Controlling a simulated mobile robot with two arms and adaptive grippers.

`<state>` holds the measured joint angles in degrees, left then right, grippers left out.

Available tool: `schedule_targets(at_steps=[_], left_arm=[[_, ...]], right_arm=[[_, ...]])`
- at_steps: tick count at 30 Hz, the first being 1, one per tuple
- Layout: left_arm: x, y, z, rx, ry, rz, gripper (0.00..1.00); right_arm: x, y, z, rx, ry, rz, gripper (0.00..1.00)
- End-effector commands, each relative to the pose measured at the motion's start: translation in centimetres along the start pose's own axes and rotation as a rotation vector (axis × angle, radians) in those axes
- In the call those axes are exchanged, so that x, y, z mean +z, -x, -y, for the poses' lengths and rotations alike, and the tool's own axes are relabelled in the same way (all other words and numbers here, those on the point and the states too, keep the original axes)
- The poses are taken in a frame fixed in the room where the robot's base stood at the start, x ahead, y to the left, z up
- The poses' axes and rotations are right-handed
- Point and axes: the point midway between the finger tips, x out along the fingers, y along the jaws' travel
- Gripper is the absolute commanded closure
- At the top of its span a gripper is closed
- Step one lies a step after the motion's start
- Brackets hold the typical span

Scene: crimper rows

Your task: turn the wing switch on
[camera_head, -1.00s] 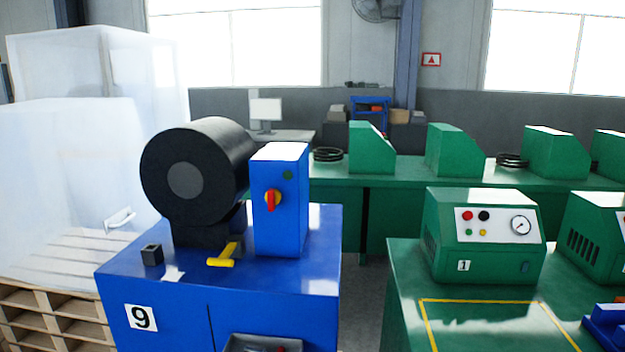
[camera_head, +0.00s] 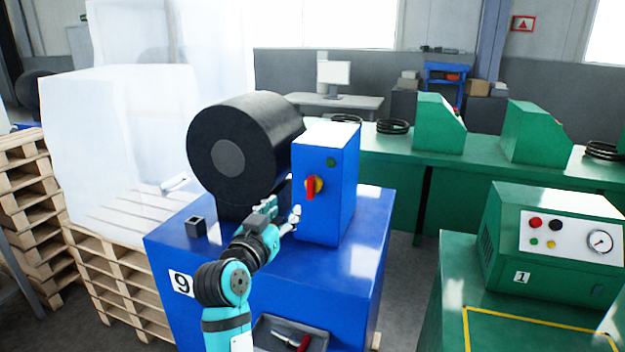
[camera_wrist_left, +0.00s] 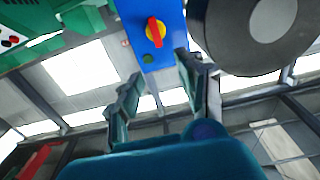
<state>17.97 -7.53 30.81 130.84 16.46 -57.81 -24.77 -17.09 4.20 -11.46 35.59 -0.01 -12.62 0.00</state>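The wing switch (camera_head: 314,187) is a red bar on a yellow disc, on the front of a blue box (camera_head: 322,222). Its bar stands roughly upright, along the box's height. My left gripper (camera_head: 283,210) is just left of and below the switch, apart from it. In the left wrist view the open, empty fingers (camera_wrist_left: 157,75) point toward the blue box, with the switch (camera_wrist_left: 155,31) beyond the fingertips. A green round button (camera_head: 331,162) sits above the switch. My right gripper is not in view.
A black cylinder (camera_head: 228,155) stands left of the box on the blue machine, whose top (camera_head: 350,255) is clear on the right. A small black square block (camera_head: 195,227) is at the left. A green cabinet (camera_head: 550,240) with a gauge stands right across a gap.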

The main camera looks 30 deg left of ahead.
Motion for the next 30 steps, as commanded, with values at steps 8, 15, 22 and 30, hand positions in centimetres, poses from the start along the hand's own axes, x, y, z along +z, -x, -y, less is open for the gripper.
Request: schedule_targets(at_steps=[8, 15, 22, 30], left_arm=[[-0.3, -6.3, -0.1, 0.003, 0.003, 0.002, 0.62], [-0.3, -11.2, -0.1, 0.002, 0.003, 0.001, 0.62], [-0.1, -14.1, -0.1, 0.001, 0.001, 0.002, 0.62], [0.0, -14.7, -0.1, 0.001, 0.0, 0.001, 0.62]], right_arm=[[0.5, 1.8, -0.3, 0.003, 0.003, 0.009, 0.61], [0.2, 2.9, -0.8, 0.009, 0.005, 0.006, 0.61], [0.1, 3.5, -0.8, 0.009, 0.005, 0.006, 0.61], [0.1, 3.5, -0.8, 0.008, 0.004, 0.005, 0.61]])
